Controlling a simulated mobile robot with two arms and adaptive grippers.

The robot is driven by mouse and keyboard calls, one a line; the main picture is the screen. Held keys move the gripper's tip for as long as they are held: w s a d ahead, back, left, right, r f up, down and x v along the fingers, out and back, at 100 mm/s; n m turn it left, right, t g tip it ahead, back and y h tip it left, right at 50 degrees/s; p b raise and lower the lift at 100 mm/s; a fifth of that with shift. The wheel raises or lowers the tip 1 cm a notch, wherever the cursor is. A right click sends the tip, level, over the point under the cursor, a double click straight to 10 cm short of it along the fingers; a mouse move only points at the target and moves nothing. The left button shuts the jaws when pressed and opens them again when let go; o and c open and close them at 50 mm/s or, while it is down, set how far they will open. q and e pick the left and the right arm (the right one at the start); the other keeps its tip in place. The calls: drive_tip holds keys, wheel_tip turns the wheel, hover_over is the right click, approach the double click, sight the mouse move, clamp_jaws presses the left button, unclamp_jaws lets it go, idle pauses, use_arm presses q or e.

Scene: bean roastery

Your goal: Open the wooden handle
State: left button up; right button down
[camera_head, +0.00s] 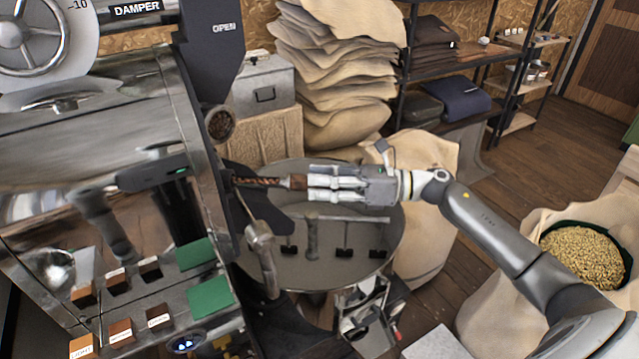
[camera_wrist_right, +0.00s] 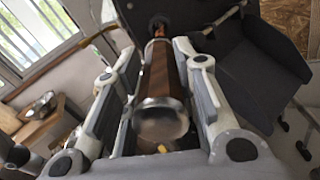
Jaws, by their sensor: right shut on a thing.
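The wooden handle (camera_head: 262,182) is a slim brown rod reaching out from the front of the roaster (camera_head: 215,190), above the round cooling tray. My right gripper (camera_head: 300,184) comes in from the right and is shut on its outer end. In the right wrist view the handle (camera_wrist_right: 161,72) lies lengthwise between the two fingers, with a wide metal cap (camera_wrist_right: 161,120) at its near end. My left gripper is not in view.
The round cooling tray (camera_head: 375,215) with stirring arms lies below my right gripper. Burlap sacks (camera_head: 335,75) and a metal box (camera_head: 262,85) stand behind. An open sack of pale beans (camera_head: 582,255) stands at the right, near my arm. Wooden floor shows at the right.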

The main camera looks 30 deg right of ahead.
drive_tip(key=c, duration=1.1)
unclamp_jaws()
drive_tip(key=v, duration=1.2)
